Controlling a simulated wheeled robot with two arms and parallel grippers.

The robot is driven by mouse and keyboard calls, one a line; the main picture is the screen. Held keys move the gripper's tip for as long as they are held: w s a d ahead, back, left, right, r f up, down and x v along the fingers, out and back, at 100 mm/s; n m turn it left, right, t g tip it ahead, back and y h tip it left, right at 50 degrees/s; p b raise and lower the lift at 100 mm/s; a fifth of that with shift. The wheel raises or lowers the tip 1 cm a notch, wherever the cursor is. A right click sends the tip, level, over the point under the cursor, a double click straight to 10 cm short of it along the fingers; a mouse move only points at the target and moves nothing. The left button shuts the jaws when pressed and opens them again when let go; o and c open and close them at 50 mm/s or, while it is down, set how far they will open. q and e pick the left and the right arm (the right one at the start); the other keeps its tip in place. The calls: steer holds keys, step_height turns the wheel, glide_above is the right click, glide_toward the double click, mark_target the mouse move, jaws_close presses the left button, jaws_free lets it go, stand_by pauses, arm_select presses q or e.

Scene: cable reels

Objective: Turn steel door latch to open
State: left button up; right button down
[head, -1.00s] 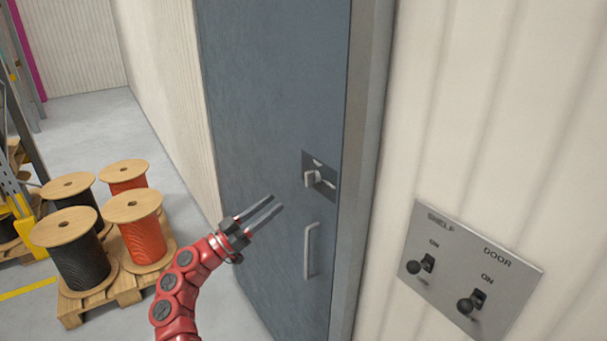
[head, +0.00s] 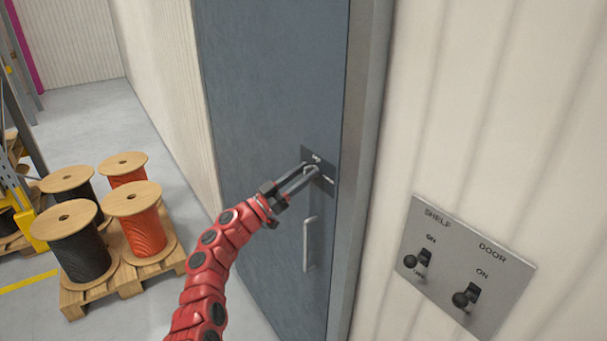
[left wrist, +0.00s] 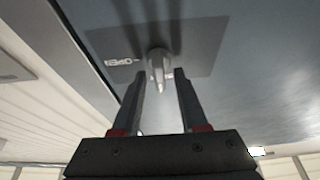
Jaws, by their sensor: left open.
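The grey steel door (head: 270,90) is shut in its frame. Its latch sits on a dark plate (head: 329,184) near the door's right edge, above the door handle (head: 311,245). The latch knob (left wrist: 157,68) shows in the left wrist view, with lettering on the plate to its left. My left gripper (head: 309,170) is at the latch and partly hides it in the head view. In the left wrist view its fingers (left wrist: 158,88) are open, one on each side of the knob. I cannot tell whether they touch it. My right gripper is not in view.
A switch panel (head: 465,265) marked SHELF and DOOR is on the wall to the right of the door frame (head: 362,150). Several cable reels (head: 135,220) stand on a pallet (head: 130,285) at the left. Grey floor (head: 75,115) behind them is clear.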

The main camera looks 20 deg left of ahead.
arm_select(q)
steer(key=shift+s, duration=0.1)
jaws_close()
steer(key=shift+f+m, duration=0.25)
steer(key=shift+m, duration=0.25)
steer(key=m+g+h+b, duration=0.1)
steer(key=m+g+b, duration=0.1)
steer(key=m+b, duration=0.2)
steer(key=m+g+h+b, duration=0.1)
steer(key=m+g+b, duration=0.2)
steer(key=m, duration=0.4)
steer(key=m+g+h+b, duration=0.1)
steer(key=m+g+b, duration=0.1)
steer(key=m+b, duration=0.2)
steer(key=shift+s+d+f+m+b, duration=0.2)
steer(key=shift+s+m+b, duration=0.1)
steer(key=shift+m, duration=0.6)
steer(key=shift+r+m+g+y+b, duration=0.25)
steer(key=shift+m+g+b, duration=0.4)
steer(key=shift+m, duration=0.55)
steer(key=shift+a+r+m+y, duration=0.1)
steer(key=shift+m+y, duration=0.25)
steer(key=shift+m, duration=0.75)
steer(key=shift+w+r, duration=0.1)
steer(key=shift+r, duration=0.1)
